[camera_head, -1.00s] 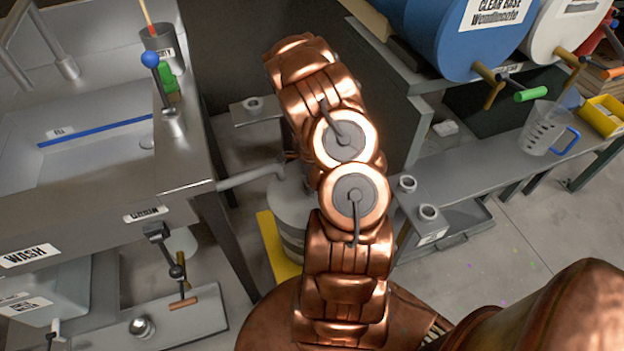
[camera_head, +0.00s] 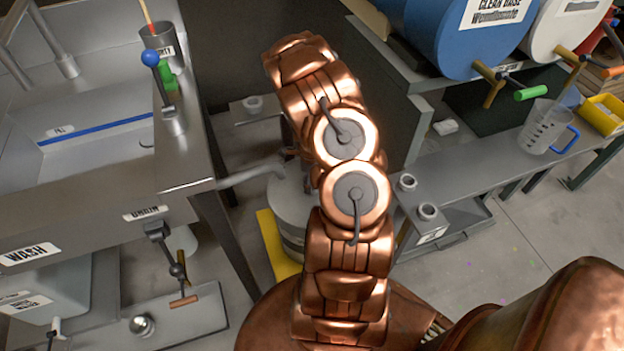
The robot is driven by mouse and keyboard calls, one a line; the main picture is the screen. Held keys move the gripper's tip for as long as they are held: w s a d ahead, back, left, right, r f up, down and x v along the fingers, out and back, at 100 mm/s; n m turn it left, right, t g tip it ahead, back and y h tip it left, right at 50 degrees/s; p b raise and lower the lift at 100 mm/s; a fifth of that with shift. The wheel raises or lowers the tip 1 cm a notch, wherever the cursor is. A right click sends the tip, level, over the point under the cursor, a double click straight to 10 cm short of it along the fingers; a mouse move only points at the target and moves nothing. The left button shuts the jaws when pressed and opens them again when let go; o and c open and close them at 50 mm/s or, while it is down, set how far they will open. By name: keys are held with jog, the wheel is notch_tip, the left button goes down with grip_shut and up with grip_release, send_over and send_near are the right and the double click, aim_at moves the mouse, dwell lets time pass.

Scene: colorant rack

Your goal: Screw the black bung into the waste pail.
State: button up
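My copper-coloured arm fills the middle of the head view, and my gripper is hidden behind it. I cannot see the black bung. A pale grey round container (camera_head: 290,208), possibly the waste pail, stands on the floor behind the arm, on a yellow mat (camera_head: 272,243). The arm covers its right side, and its opening cannot be made out. A grey pipe-like part (camera_head: 248,177) reaches from the sink's edge towards the top of this container.
A metal sink bench (camera_head: 165,180) stands at left, with a tap and a blue-topped lever (camera_head: 151,60). At right, a bench (camera_head: 478,145) holds a clear jug (camera_head: 541,130) and a yellow tray (camera_head: 604,113) below a blue drum (camera_head: 440,35). Open floor (camera_head: 510,255) lies front right.

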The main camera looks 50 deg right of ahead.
jog(key=n+b, duration=0.1)
jog(key=n, duration=0.2)
jog(key=shift+f, duration=0.1)
jog(key=n+b, duration=0.1)
jog(key=n, duration=0.2)
jog(key=shift+n, duration=0.3)
jog(key=n+b, duration=0.1)
jog(key=n, duration=0.2)
jog(key=shift+n, duration=0.4)
jog(key=n, duration=0.3)
jog(key=shift+c, duration=0.4)
jog(key=c, duration=1)
jog(key=m+p, duration=0.1)
jog(key=m, duration=0.5)
jog(key=m+p, duration=0.1)
jog(key=m, duration=0.2)
jog(key=shift+m, duration=0.3)
jog(key=m+p, duration=0.1)
jog(key=m, duration=0.3)
